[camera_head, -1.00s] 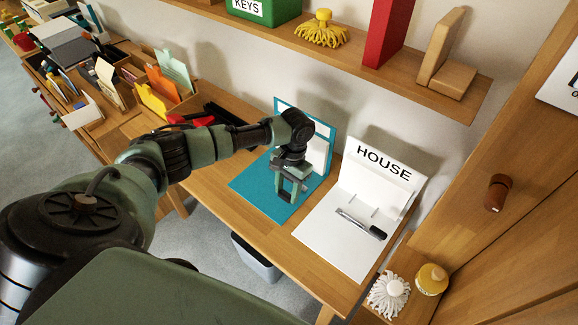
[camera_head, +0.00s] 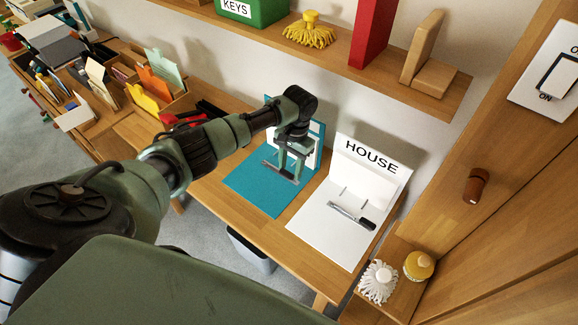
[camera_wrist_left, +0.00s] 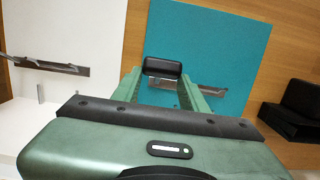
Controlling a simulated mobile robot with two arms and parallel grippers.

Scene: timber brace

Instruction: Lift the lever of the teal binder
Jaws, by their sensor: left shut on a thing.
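The teal binder (camera_head: 255,188) lies open on the wooden desk, its upright cover standing at the back; its teal surface also shows in the wrist view (camera_wrist_left: 220,45). My left gripper (camera_head: 290,171) is over the binder and shut on its lever (camera_head: 271,167). In the wrist view, the lever's black end (camera_wrist_left: 163,67) sits between the fingertips, and a metal bar (camera_wrist_left: 200,88) shows behind the right finger. The fingers partly hide the lever, so its exact angle is hard to tell. My right gripper is not in view.
A white binder marked HOUSE (camera_head: 320,225), with its own lever (camera_head: 350,215), lies open just to the right. A wooden shelf (camera_head: 440,100) runs above. A white brush (camera_head: 379,281) and a yellow-topped item (camera_head: 418,265) stand at front right. File boxes fill the left.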

